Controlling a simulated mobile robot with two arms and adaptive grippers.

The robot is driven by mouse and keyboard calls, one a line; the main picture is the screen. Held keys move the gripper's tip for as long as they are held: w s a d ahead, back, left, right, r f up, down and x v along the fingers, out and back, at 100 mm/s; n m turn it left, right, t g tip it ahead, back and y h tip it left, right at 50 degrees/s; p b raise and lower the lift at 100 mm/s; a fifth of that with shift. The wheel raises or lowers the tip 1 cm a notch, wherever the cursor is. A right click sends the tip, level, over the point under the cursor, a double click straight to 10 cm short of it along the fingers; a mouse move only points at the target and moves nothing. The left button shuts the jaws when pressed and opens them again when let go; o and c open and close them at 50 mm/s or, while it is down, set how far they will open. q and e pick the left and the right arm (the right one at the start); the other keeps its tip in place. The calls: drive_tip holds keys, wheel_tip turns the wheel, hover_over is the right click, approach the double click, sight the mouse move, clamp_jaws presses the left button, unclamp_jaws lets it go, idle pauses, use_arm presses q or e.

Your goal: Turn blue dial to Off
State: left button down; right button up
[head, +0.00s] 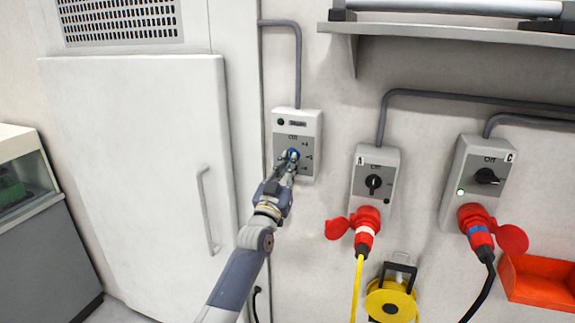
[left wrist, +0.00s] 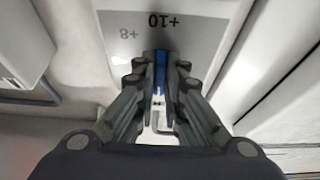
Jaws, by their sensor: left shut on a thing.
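The blue dial (head: 293,154) sits on a grey wall-mounted control box (head: 310,122) to the right of a large white door. An "Off" mark shows above the dial, with other marks around it. My left gripper (head: 289,164) reaches up to the box and is shut on the blue dial. In the left wrist view, the blue dial (left wrist: 160,72) lies between the two fingers, and the marks "+10" and "+8" show on the box face, upside down. The fingers hide part of the dial, so its exact setting cannot be told. My right gripper is not in view.
To the right are two socket boxes with black switches (head: 373,183) (head: 486,176) and red plugs (head: 364,232) (head: 478,227). A yellow cable reel (head: 391,302) and an orange bin (head: 540,283) are lower right. The white door (head: 140,170) has a handle (head: 207,212).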

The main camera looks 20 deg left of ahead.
use_arm(q)
drive_tip(key=shift+r+n, duration=0.3)
drive_tip(key=shift+r, duration=0.15)
drive_tip(key=c, duration=1.7)
unclamp_jaws()
drive_tip(key=shift+w+f, duration=0.1)
drive_tip(key=shift+f, duration=0.05)
drive_tip(key=shift+f, duration=0.1)
drive_tip(key=v, duration=1.2)
drive_tip(key=shift+f, duration=0.1)
